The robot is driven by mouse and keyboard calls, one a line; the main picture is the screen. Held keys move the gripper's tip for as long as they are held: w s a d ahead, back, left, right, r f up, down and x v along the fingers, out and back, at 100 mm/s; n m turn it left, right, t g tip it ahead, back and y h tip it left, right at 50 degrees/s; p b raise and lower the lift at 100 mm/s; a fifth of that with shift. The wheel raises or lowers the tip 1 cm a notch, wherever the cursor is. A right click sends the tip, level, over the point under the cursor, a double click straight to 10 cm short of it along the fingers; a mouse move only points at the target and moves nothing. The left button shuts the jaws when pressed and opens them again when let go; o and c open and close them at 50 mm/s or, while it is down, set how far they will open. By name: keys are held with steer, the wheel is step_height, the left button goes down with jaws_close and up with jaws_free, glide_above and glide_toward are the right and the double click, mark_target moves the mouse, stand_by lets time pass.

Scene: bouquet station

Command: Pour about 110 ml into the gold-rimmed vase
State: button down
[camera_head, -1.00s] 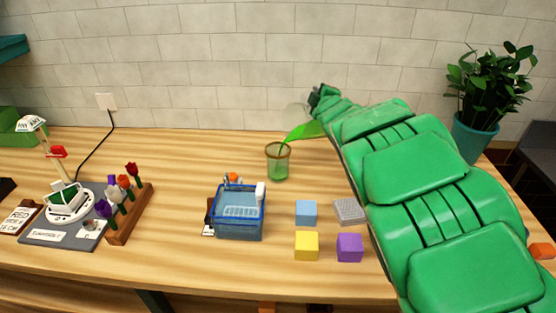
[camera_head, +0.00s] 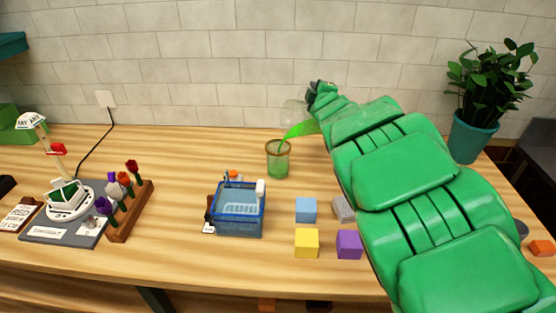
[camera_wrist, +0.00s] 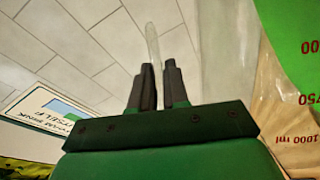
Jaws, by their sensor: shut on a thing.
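The gold-rimmed vase (camera_head: 278,160) is a clear glass standing upright on the counter, with green liquid in its lower part. A clear jug (camera_head: 294,112) is tilted above it to the upper right, holding bright green liquid. A thin green stream runs from the jug down to the vase mouth. My gripper (camera_head: 316,92) is behind the jug, partly hidden by my arm. In the wrist view my gripper (camera_wrist: 155,80) is shut on a thin clear part, seemingly the jug's handle (camera_wrist: 152,42). The jug wall with red ml marks (camera_wrist: 292,138) shows at the right.
A blue basket (camera_head: 240,222) stands in front of the vase. Blue, yellow (camera_head: 306,243) and purple (camera_head: 348,244) cubes and a grey block (camera_head: 342,208) lie beside my arm. A flower rack (camera_head: 130,215) is left, a potted plant (camera_head: 474,135) right.

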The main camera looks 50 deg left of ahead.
steer(key=shift+s+a+r+n+p, duration=0.15)
steer(key=shift+s+r+n+p, duration=0.2)
steer(key=shift+s, duration=0.35)
stand_by(0.5)
steer(key=shift+w+f+m, duration=0.45)
steer(key=shift+w+f, duration=0.2)
steer(key=shift+w, duration=0.35)
steer(key=shift+w+d+f+m+g, duration=0.25)
steer(key=shift+w+f+m+g, duration=0.15)
steer(key=shift+w+f+m, duration=0.4)
steer(key=shift+w+d+f+m+g+h+b, duration=0.15)
steer(key=shift+w+f+m+g+b, duration=0.15)
steer(key=shift+w+b, duration=0.15)
steer(key=shift+w+a+f+m+g+h+b, duration=0.1)
steer(key=shift+w+f+m+g+h+b, duration=0.15)
steer(key=shift+w, duration=0.2)
